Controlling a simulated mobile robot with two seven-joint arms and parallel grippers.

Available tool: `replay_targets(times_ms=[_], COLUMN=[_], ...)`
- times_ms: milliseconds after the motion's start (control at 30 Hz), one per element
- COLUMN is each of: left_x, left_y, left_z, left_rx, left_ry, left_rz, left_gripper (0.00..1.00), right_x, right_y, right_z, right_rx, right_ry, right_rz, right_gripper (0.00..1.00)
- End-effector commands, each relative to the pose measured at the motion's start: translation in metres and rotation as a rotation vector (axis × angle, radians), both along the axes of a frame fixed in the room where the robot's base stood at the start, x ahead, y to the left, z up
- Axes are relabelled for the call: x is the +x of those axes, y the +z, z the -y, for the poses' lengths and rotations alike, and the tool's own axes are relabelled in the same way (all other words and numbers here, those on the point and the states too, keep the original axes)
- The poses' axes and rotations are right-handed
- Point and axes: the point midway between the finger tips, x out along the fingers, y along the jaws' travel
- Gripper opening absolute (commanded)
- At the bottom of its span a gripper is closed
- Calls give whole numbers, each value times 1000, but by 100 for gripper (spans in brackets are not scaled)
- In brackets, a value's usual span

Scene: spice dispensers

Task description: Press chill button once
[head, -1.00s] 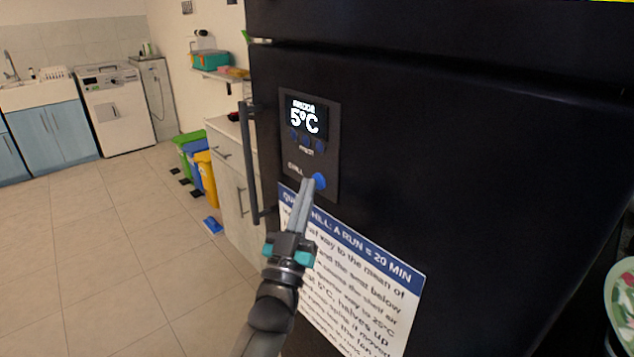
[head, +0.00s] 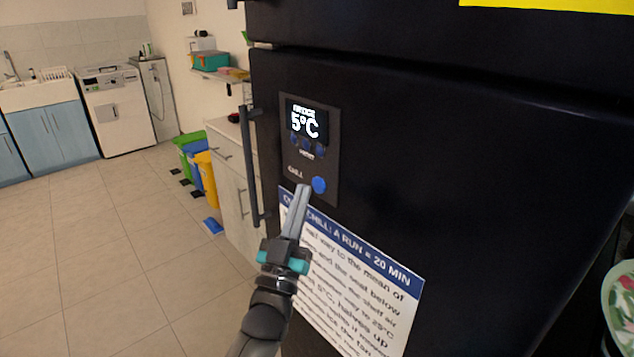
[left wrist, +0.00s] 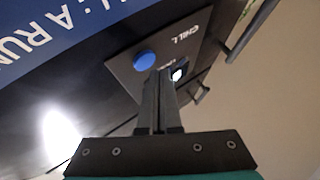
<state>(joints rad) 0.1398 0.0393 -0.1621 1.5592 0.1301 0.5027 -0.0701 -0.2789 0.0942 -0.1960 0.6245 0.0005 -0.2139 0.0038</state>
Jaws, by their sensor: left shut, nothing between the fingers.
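The blue round chill button (head: 319,185) sits at the lower right of a dark control panel (head: 331,150) on the black fridge. The word CHILL is printed to its left, and the display above reads 5°C. My left gripper (head: 304,188) is shut and empty, its tips just left of and slightly below the button in the head view. In the left wrist view the chill button (left wrist: 144,60) shows whole, beside the shut fingertips (left wrist: 160,72). The tips look apart from the button, though the exact gap is hard to judge. My right gripper is not in view.
A vertical door handle (head: 252,165) stands left of the panel. A white sign with a blue header (head: 355,240) is fixed below it. A counter cabinet (head: 232,185) and coloured bins (head: 196,165) stand farther left. Open tiled floor (head: 110,250) lies at left.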

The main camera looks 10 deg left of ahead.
Motion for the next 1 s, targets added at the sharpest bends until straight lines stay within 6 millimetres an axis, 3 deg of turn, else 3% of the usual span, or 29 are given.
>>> replay_targets(times_ms=[300,733,1000], left_x=[-2,-34,-40], left_y=[0,1,0], left_z=[-2,-27,-31], left_rx=[-1,-1,-2], left_ry=[1,-1,0], left_rz=[0,-2,1], left_gripper=[0,0,0], right_x=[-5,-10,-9], right_y=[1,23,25], right_z=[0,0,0], right_rx=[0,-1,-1], right_ry=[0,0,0], right_rz=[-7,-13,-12], right_gripper=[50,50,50])
